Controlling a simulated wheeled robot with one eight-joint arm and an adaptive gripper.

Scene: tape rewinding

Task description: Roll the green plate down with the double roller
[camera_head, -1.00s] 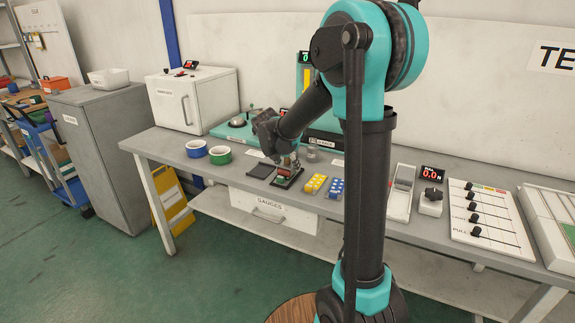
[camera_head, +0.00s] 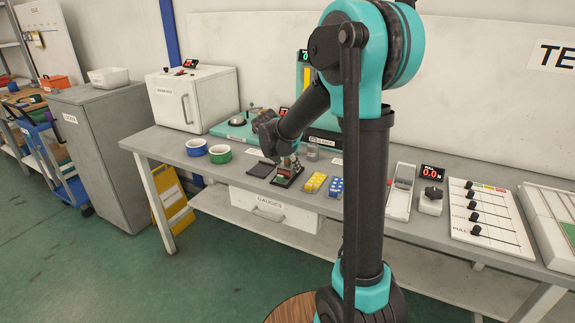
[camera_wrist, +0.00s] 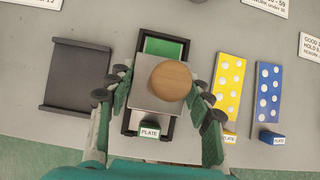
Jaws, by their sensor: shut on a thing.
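The double roller (camera_wrist: 152,97) shows in the wrist view as a grey block with a round wooden knob on top. My gripper (camera_wrist: 161,98) is shut on it, with one finger on each side. The roller lies over the dark tray labelled PLATE and covers its middle. The green plate (camera_wrist: 164,47) shows only as a strip at the far end of that tray, beyond the roller; the rest is hidden. In the head view my gripper (camera_head: 291,162) is low over the tray (camera_head: 286,180) on the bench. Contact between roller and plate cannot be seen.
An empty dark tray (camera_wrist: 77,75) lies left of the plate tray. A yellow dotted plate (camera_wrist: 229,85) and a blue dotted plate (camera_wrist: 268,92) stand close on the right. Blue (camera_head: 196,148) and green (camera_head: 220,154) round containers stand further left on the bench.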

